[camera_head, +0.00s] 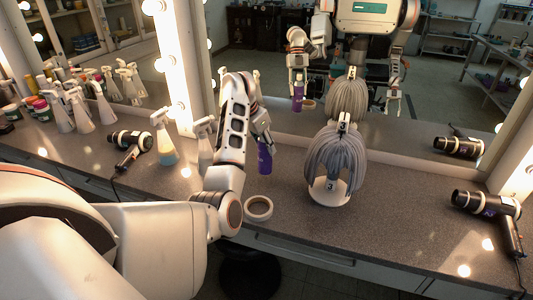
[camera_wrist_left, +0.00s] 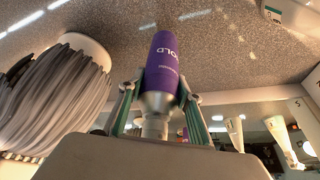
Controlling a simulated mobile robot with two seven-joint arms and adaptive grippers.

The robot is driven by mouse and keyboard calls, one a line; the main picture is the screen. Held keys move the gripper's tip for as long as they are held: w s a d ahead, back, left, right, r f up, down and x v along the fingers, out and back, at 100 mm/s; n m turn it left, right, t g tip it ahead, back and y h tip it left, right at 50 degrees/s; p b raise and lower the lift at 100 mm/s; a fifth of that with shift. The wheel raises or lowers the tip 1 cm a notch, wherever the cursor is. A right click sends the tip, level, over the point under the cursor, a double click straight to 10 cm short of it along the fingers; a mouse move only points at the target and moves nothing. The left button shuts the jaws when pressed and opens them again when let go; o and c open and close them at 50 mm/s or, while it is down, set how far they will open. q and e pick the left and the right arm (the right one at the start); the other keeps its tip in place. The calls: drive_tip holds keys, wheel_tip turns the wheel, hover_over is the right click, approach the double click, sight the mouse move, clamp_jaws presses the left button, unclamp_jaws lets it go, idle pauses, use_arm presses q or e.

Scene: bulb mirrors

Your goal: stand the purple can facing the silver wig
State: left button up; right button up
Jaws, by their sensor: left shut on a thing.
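The purple can (camera_head: 265,160) is upright, held above or on the counter left of the silver wig; I cannot tell whether its base touches. My left gripper (camera_head: 262,140) is shut on its upper part. In the left wrist view the can (camera_wrist_left: 163,62) sits between the fingers (camera_wrist_left: 160,112), its silver end near the palm and white lettering on its side. The silver wig (camera_head: 336,155) is on a white stand (camera_head: 329,193) marked 3; it also shows in the left wrist view (camera_wrist_left: 52,98). My right gripper does not show directly.
A tape roll (camera_head: 258,208) lies on the counter (camera_head: 300,232) in front of the can. A blue spray bottle (camera_head: 164,140) and a hair dryer (camera_head: 131,143) are to the left. Another hair dryer (camera_head: 487,206) is at right. The mirror (camera_head: 250,60) runs behind.

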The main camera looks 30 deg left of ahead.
sight(265, 154)
use_arm(q)
wheel_tip(265, 154, down, 3)
drive_tip(key=shift+r+b, duration=0.1)
drive_tip(key=shift+b, duration=0.65)
drive_tip(key=shift+f, duration=0.5)
drive_tip(key=shift+r, duration=0.1)
drive_tip(key=o, duration=1.2)
drive_tip(key=shift+b, duration=0.3)
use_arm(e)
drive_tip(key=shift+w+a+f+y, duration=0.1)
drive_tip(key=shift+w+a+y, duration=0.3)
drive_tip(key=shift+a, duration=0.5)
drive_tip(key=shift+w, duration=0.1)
